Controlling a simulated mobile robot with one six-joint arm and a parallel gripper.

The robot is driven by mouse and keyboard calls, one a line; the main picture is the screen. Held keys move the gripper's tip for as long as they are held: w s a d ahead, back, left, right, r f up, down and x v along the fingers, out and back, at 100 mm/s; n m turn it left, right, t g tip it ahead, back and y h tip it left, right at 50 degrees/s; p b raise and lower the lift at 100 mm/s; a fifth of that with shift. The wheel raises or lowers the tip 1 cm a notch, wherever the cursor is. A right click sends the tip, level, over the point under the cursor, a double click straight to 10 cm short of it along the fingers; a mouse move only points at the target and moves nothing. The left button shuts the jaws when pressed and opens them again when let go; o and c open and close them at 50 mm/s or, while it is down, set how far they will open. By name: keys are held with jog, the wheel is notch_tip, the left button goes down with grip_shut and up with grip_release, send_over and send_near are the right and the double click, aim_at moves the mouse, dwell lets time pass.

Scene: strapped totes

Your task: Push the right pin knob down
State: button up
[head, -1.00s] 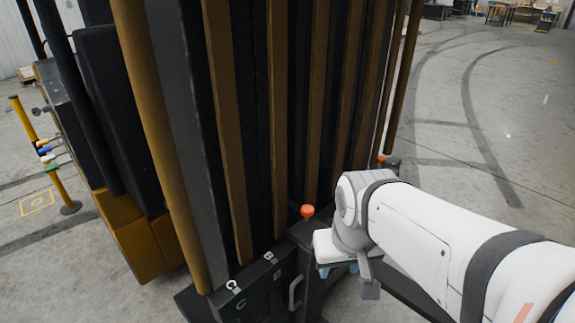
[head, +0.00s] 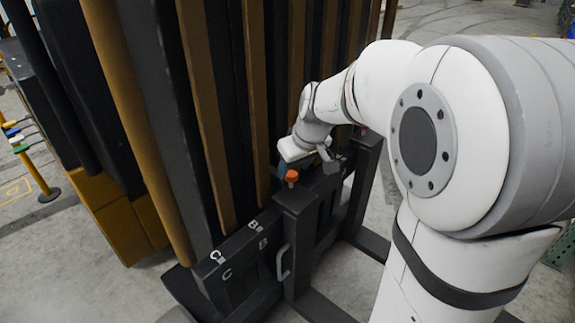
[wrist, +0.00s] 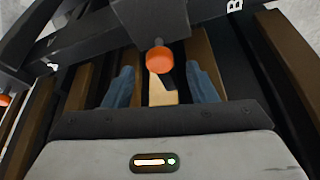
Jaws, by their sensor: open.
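An orange pin knob (head: 291,176) stands on top of a dark post at the front of the strapped rack. In the wrist view this orange knob (wrist: 159,60) sits centred just beyond the two blue fingertips. My gripper (wrist: 161,74) is open, one finger on each side of the line to the knob, with nothing held. In the head view my gripper (head: 287,168) is right behind the knob, its fingers mostly hidden. Whether it touches the knob cannot be told. A second orange knob (wrist: 5,99) shows at the left edge of the wrist view; my arm hides it in the head view.
Tall dark and brown slats (head: 205,110) rise close behind the knob. A dark lower rail (head: 236,250) carries the letters C and B. Yellow posts (head: 35,170) stand far left. Open floor lies at the lower left.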

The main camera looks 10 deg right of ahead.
aim_at(292, 176)
jog(key=shift+x, duration=1.15)
grip_shut()
